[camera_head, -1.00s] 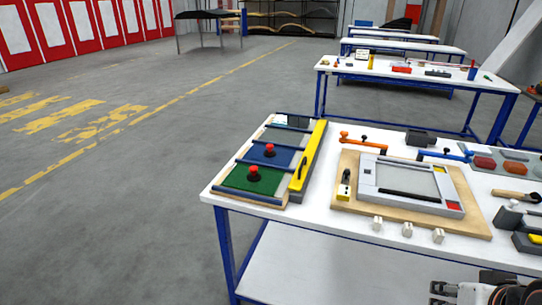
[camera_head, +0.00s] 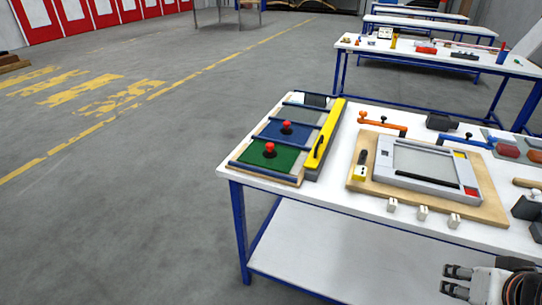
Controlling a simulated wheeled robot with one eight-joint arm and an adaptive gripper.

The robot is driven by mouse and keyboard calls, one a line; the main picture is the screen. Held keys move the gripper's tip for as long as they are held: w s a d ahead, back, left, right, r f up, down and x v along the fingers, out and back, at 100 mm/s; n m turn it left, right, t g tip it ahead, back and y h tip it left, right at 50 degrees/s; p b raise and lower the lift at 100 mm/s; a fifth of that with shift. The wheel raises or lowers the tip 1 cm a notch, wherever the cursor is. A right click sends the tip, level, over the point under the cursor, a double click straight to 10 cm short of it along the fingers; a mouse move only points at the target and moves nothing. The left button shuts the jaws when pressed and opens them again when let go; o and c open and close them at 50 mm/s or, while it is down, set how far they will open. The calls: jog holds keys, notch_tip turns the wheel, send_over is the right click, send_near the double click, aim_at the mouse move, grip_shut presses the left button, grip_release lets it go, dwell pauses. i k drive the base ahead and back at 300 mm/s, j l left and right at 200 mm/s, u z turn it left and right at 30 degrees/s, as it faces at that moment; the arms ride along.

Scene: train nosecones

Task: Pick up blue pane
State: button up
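Blue bars separate the panes. My gripper (camera_head: 455,281) is at the bottom right, low beside the table's front edge and well away from the blue pane. Its two fingers look apart, with nothing seen between them.
A yellow bar with a black handle (camera_head: 325,140) runs along the tray's right side. A grey frame on a wooden board (camera_head: 360,187) fills the table's middle, with small white blocks in front. Orange and blue clamps stand behind it. Open floor (camera_head: 110,200) lies left of the table.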

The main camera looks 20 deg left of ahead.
aim_at(286, 131)
jog(key=i+j+u, duration=0.2)
jog(key=i+j, duration=0.5)
jog(key=j, duration=0.3)
jog(key=i+j+u, duration=0.2)
jog(key=i+j, duration=0.6)
